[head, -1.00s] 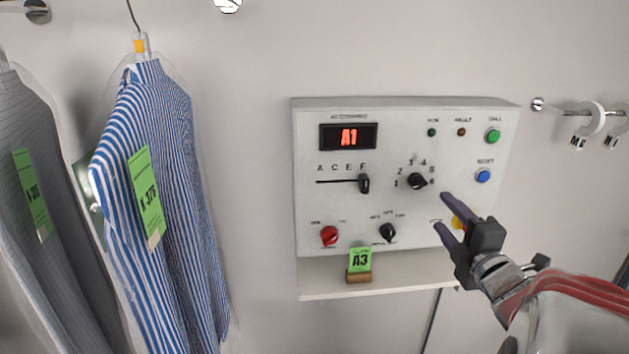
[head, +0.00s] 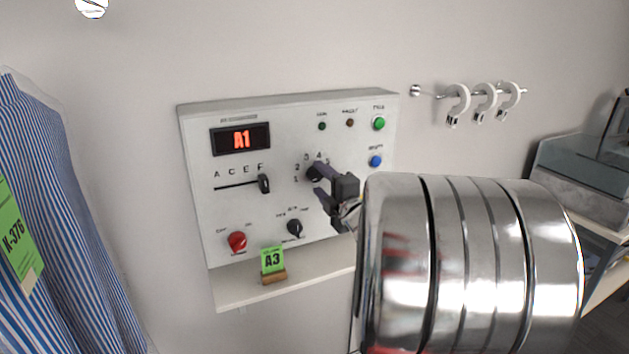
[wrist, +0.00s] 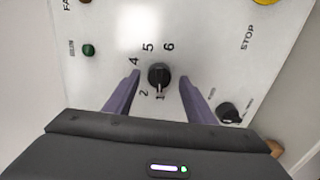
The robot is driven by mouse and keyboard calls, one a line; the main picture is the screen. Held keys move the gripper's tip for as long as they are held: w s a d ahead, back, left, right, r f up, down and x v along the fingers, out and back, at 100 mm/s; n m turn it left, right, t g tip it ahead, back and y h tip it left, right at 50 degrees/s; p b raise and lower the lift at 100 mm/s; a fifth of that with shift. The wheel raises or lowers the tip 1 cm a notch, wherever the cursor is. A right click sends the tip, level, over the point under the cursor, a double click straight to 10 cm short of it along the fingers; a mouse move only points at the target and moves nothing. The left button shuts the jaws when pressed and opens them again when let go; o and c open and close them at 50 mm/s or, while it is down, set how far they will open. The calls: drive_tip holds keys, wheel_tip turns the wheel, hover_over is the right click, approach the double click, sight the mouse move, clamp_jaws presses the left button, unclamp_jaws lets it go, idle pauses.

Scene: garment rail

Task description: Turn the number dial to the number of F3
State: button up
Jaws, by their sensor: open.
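The number dial (wrist: 159,76) is a black round knob on the white control box (head: 225,185). In the wrist view its white mark points at the 1; the 3 is hidden, apparently by the left finger. My gripper (head: 316,180) is open, its fingers on either side of the dial, with gaps visible in the wrist view. I cannot tell how deep the fingertips reach. The red display (head: 240,139) reads A1. The letter slider (head: 264,184) stands at F.
A red knob (head: 237,241) and a black knob (head: 295,228) sit below. Green (head: 379,123) and blue (head: 375,161) buttons are at the right. A green A3 card (head: 272,261) stands on the shelf (head: 235,296). A striped shirt (head: 60,200) hangs left.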

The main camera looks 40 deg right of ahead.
drive_tip(key=shift+w+d, duration=0.15)
drive_tip(key=shift+w, duration=0.35)
drive_tip(key=shift+c, duration=0.6)
drive_tip(key=c, duration=0.9)
